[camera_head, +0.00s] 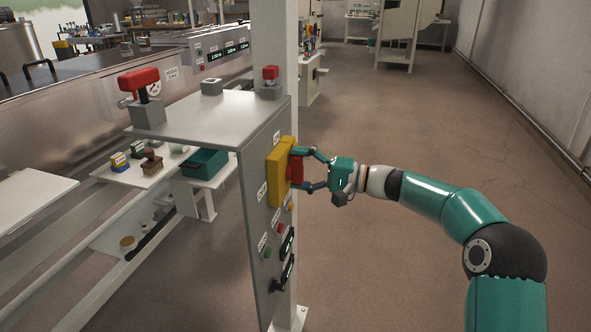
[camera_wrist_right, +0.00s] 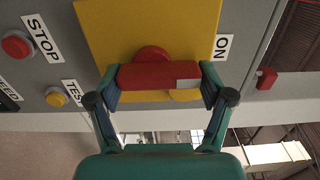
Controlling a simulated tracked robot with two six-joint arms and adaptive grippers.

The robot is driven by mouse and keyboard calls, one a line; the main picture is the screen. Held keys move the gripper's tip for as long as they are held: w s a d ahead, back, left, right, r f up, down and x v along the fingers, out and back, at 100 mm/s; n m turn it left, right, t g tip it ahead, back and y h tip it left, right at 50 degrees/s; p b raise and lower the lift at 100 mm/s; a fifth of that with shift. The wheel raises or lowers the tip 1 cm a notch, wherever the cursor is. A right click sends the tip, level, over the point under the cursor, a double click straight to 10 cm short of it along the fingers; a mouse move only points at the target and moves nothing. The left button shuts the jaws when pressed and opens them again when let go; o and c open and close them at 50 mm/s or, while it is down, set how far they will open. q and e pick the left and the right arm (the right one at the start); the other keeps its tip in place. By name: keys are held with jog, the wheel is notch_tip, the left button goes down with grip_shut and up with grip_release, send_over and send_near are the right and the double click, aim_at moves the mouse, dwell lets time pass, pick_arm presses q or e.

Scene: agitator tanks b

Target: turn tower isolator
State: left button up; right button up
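The isolator is a yellow plate (camera_head: 279,172) with a red handle (camera_head: 296,169) on the upright face of the grey panel. In the right wrist view the yellow plate (camera_wrist_right: 100,40) fills the top middle, with an ON label at its right. The red handle (camera_wrist_right: 150,76) lies level across that picture, with a pale patch near its right end. My right gripper (camera_head: 303,170) reaches in from the right, one finger at each end of the handle. In the right wrist view both fingertips (camera_wrist_right: 160,80) press against the handle's ends. My left gripper is not in view.
A red-handled lever (camera_head: 140,82) stands on the grey top (camera_head: 205,115). A teal bin (camera_head: 205,163) sits behind the panel. The floor at right is clear.

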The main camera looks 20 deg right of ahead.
jog(key=shift+o, duration=1.2)
jog(key=shift+w+d, duration=0.1)
jog(key=shift+d, duration=0.1)
jog(key=shift+a+f, duration=0.1)
jog(key=shift+a, duration=0.05)
jog(key=v, duration=1.2)
jog(key=shift+f, duration=0.1)
